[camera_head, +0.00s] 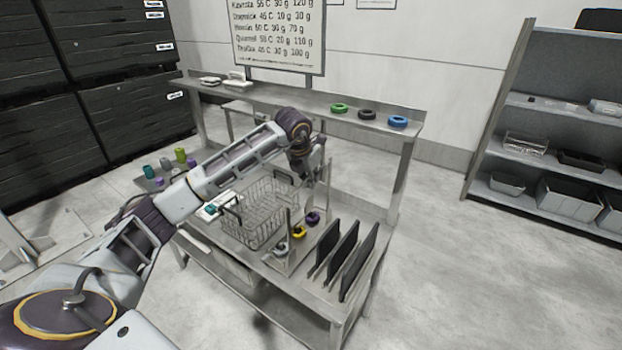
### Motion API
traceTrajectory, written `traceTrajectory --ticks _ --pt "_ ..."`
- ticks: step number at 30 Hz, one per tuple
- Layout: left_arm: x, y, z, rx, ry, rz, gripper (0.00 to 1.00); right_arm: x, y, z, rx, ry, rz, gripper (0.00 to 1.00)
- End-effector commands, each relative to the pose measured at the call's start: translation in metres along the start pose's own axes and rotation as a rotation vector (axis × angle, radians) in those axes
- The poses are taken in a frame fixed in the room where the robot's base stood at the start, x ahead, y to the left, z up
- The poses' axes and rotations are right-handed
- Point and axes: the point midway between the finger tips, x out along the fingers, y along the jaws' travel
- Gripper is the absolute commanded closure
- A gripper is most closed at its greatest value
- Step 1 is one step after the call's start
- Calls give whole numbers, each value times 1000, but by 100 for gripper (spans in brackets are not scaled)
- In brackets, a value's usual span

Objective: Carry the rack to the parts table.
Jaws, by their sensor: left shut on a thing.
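The rack, a grey wire basket with dark handles (250,224), is at the middle of a steel table (316,296). I cannot tell whether its bottom touches the table. My left arm reaches over it from the left. My left gripper (312,178) points down at the rack's far right side and is shut on it, with the grip partly hidden by the wrist. My right gripper is not in view. I cannot tell which surface is the parts table.
Several dark upright plates (344,256) stand at the table's right end. Yellow (299,231) and purple (313,218) rings sit beside the rack. Green (339,108) and blue (398,121) rings lie on the raised shelf behind. A grey shelf unit (548,184) stands right; the floor between is clear.

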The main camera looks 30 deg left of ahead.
Motion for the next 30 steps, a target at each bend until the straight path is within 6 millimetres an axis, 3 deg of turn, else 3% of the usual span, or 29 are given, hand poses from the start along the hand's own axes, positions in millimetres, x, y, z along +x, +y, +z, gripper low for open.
traceTrajectory --ticks 17,18,23,30 --pt "1 0 1 0 -8 1 100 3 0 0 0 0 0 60" --pt "1 0 1 0 -8 0 90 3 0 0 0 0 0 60" --pt "2 0 0 0 -5 0 69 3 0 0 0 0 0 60" --pt "3 0 -1 0 -2 0 67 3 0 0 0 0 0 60"
